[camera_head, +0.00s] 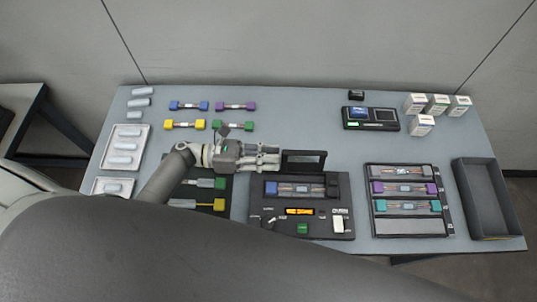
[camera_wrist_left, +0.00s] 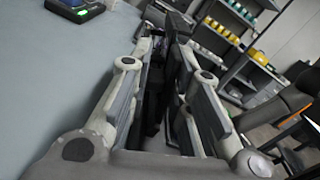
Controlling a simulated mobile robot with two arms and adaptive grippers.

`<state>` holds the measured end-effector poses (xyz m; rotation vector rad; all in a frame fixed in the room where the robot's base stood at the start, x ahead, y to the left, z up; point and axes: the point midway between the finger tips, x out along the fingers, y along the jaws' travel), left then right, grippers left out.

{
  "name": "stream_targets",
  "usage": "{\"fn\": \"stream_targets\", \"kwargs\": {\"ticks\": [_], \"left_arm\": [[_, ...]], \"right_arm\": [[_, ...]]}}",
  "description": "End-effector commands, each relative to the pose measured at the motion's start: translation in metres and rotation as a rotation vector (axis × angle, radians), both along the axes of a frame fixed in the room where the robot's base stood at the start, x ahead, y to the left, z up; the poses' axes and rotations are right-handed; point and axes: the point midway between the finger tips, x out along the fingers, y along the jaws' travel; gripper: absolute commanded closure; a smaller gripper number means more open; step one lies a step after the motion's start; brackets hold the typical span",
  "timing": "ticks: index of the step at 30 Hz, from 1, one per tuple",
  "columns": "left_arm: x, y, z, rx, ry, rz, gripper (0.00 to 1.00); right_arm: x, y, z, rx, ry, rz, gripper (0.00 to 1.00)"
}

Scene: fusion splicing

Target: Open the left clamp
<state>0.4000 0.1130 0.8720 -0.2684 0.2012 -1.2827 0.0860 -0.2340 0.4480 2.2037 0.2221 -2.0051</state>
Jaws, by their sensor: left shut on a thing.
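The black splicing unit (camera_head: 342,222) lies on the middle of the table. A blue-ended piece (camera_head: 294,189) lies across its upper part. A black upright frame (camera_head: 304,170) stands at its back edge. My left gripper (camera_head: 279,156) reaches in from the left, with its fingertips at the left side of this frame. In the left wrist view its fingers (camera_wrist_left: 165,50) are closed around a dark plate, which seems to be part of the frame. I cannot tell the left clamp apart from the unit's other small parts. My right gripper is not in view.
A small device (camera_head: 371,118) and several white boxes stand behind. Colored connector pairs (camera_head: 188,105) lie behind my arm. Trays (camera_head: 126,160) are at left.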

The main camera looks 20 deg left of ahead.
Motion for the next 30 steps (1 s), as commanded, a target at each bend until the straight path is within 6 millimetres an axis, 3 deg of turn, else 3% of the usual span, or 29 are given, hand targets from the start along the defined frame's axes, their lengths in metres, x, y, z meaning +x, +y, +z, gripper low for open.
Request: {"fn": "stream_targets", "kwargs": {"ticks": [12,23,24,27,30], "left_arm": [[-0.008,-0.001,0.005,0.081,-0.271,0.010,1.00],[-0.008,-0.001,0.006,0.091,-0.306,0.012,1.00],[-0.008,-0.001,0.006,0.091,-0.306,0.012,0.79],[-0.008,-0.001,0.006,0.090,-0.304,0.010,0.66],[-0.009,-0.001,0.006,0.089,-0.302,0.008,0.64]], "right_arm": [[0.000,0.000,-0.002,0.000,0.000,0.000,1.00],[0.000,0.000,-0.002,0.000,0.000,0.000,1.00],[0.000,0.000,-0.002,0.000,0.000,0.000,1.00],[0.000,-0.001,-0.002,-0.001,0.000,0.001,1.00],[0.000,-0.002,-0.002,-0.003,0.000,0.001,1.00]]}}
